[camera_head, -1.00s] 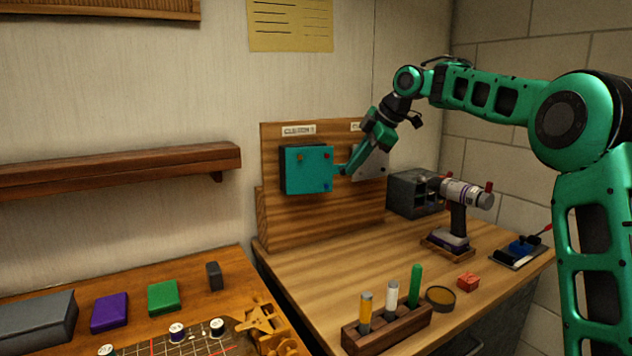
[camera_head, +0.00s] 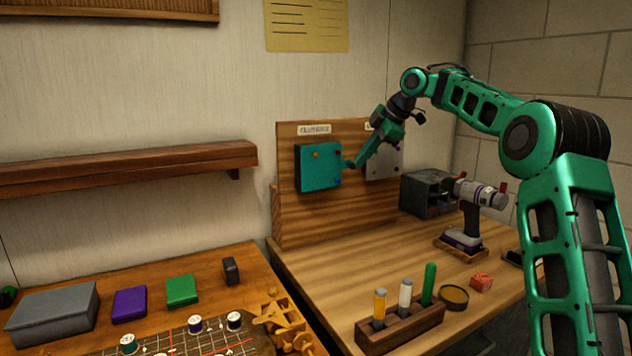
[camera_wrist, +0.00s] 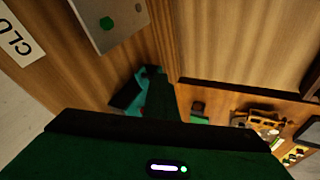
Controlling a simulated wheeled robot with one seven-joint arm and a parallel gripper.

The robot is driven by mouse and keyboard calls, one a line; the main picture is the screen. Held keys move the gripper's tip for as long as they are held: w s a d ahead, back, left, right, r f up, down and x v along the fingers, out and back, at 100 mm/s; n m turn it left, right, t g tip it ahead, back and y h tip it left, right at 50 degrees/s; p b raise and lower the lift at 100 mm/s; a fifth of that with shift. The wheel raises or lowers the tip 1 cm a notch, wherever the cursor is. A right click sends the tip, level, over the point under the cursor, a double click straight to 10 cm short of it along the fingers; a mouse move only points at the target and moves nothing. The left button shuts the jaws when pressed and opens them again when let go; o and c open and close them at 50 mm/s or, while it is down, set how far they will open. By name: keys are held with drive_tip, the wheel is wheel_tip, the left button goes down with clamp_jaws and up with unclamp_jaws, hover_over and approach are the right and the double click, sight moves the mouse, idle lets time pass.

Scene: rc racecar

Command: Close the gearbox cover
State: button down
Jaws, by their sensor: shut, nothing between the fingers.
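A teal box with small coloured dots (camera_head: 320,172) is mounted on the upright wooden board. I cannot tell which of these is the gearbox cover. My gripper (camera_head: 349,164) is shut and empty, its tip close beside the box's right edge; contact cannot be told. My gripper hides part of the grey plate.
The wooden board (camera_head: 300,222) stands at the bench's back. A dark box (camera_head: 425,192) and a drill (camera_head: 470,215) are to its right. A rack of tubes (camera_head: 400,330) is in front. The bench between board and rack is clear.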

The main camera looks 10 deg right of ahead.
drive_tip(key=shift+a+f, duration=0.25)
drive_tip(key=shift+a, duration=0.2)
drive_tip(key=shift+d, duration=0.1)
